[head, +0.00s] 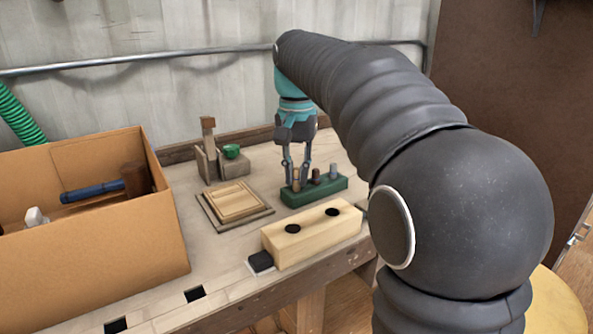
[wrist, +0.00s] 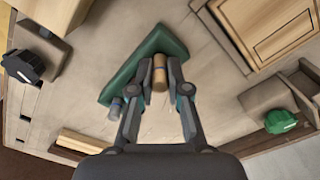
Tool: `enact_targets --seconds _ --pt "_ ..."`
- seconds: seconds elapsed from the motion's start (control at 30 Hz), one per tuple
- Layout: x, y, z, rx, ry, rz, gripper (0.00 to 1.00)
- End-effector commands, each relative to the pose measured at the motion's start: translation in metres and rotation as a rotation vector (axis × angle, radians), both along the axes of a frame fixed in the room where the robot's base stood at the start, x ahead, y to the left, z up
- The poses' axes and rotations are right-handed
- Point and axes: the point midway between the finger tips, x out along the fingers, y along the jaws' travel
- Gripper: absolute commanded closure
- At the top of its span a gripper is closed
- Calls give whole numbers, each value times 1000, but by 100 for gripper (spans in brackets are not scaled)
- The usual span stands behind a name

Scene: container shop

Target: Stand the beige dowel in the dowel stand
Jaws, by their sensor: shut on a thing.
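The beige dowel (head: 296,182) is upright between the fingers of my gripper (head: 296,174), which is shut on it; the dowel also shows in the wrist view (wrist: 159,72). It is at the left end of a long green block (head: 322,190). I cannot tell whether its lower end sits in the block or just above it. A dark brown dowel (head: 315,176) and a grey dowel (head: 333,171) stand in the same block. A pale wooden block (head: 285,250) with two dark round holes stands in front, nearer the bench edge.
A framed wooden panel (head: 237,203) lies left of the green block. Behind it are a wooden fixture (head: 209,165) and a green piece (head: 231,151). A large cardboard box (head: 90,270) fills the left. A black knob (wrist: 24,67) shows in the wrist view.

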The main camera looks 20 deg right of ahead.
Motion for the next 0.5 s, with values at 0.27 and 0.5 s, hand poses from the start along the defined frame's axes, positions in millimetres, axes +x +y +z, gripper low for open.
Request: enact_targets --seconds 0.27,0.5 --pt "0 0 -4 0 0 0 98" --pt "0 0 -7 0 0 0 98"
